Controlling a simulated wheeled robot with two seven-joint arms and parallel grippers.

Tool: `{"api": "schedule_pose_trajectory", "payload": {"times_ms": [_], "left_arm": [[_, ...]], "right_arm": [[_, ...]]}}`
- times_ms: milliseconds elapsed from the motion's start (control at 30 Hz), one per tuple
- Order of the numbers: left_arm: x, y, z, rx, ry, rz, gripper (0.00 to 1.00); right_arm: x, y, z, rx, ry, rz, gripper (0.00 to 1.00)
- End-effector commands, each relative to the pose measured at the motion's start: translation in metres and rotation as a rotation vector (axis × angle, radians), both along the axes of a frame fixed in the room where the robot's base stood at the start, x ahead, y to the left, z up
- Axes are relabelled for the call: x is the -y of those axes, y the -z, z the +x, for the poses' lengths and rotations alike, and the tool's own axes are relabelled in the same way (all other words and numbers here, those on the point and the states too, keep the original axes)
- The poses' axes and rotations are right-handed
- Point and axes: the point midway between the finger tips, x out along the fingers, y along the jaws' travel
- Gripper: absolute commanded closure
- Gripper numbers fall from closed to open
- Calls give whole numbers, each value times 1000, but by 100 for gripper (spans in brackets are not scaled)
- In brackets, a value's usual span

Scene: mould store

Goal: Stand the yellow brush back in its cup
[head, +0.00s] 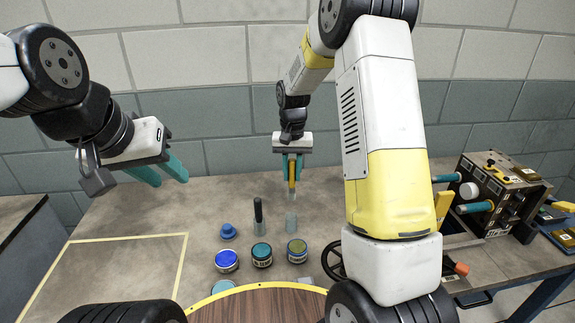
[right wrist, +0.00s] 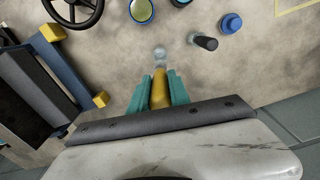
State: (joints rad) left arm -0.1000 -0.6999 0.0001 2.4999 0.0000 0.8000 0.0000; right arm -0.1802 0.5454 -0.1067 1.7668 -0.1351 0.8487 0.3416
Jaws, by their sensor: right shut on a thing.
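My right gripper (head: 292,170) is shut on the yellow brush (head: 292,176), which hangs upright with its pale tip down. The brush also shows between the teal fingers in the right wrist view (right wrist: 159,92). A clear cup (head: 291,223) stands on the bench, below the brush tip in the head view. In the right wrist view the clear cup (right wrist: 160,52) lies just past the brush end. The exact gap between tip and cup is hard to tell. My left gripper (head: 164,172) is open and empty, above the bench at the left.
A dark brush (head: 258,213) stands in another cup just left. A blue knobbed object (head: 228,231) and jars with blue (head: 226,261), teal (head: 262,254) and olive (head: 297,250) tops are close by. A black handwheel (head: 332,262) and a machine block (head: 497,195) stand right. The left bench is clear.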

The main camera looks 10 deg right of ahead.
Motion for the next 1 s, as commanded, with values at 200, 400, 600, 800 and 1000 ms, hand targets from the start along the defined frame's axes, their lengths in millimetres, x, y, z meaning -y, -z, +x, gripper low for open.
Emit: {"api": "schedule_pose_trajectory", "payload": {"times_ms": [200, 400, 600, 800, 1000], "left_arm": [[0, 0, 0, 0, 0, 0, 64], [0, 0, 0, 0, 0, 0, 64], [0, 0, 0, 0, 0, 0, 64], [0, 0, 0, 0, 0, 0, 64], [0, 0, 0, 0, 0, 0, 64]], "right_arm": [[0, 17, -1, -3, -1, -2, 100], [0, 33, -1, -2, 0, -3, 100], [0, 49, -1, -3, 0, -4, 100], [1, 65, -1, -3, 0, -4, 100], [1, 81, -1, -4, 0, -3, 100]]}}
